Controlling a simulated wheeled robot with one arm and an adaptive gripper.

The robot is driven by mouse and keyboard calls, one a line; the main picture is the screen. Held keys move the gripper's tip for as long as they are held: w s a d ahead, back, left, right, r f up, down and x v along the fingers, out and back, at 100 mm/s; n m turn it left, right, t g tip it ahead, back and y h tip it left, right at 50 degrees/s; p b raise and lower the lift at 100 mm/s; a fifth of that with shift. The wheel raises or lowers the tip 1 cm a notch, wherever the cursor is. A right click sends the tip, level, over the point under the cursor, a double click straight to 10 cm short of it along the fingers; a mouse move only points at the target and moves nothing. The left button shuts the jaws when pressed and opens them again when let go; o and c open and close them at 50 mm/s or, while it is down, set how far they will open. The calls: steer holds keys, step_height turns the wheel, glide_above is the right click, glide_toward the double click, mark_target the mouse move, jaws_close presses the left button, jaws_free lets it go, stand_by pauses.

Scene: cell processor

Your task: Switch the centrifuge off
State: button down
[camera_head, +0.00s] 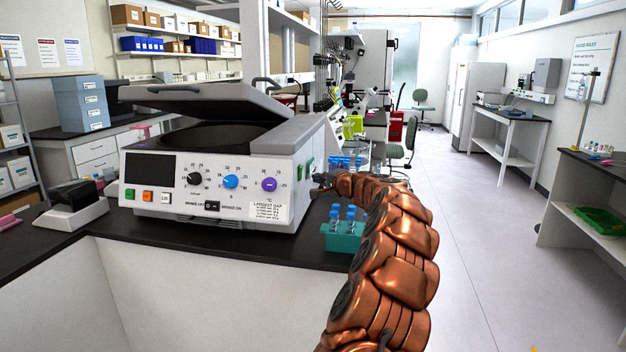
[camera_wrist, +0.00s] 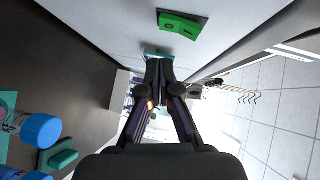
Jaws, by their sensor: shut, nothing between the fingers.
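The centrifuge (camera_head: 225,165) is a white bench unit with its grey lid raised, standing on the black counter. Its front has a dark display, three knobs and small buttons. My gripper (camera_head: 318,183) is at its right side wall, shut and empty. In the wrist view my gripper's fingertips (camera_wrist: 159,66) are together, pointing at that white side wall. A green rocker switch (camera_wrist: 183,25) is on the wall, above and right of the fingertips. A second, teal piece (camera_wrist: 156,51) is right behind the fingertips and partly hidden by them. I cannot tell whether they touch it.
A teal rack (camera_head: 343,238) with blue-capped tubes stands on the counter right of the centrifuge, close below my arm. More blue caps (camera_head: 340,162) show behind it. Blue-capped tubes (camera_wrist: 40,130) also show at the wrist view's left. The floor (camera_head: 480,230) to the right is clear.

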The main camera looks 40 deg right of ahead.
steer(key=f+b+v, duration=0.1)
steer(key=b+v, duration=0.1)
steer(key=v, duration=0.8)
steer(key=shift+s+d+f, duration=0.2)
steer(key=shift+s+f, duration=0.05)
steer(key=shift+f, duration=0.1)
steer(key=shift+w+a, duration=0.1)
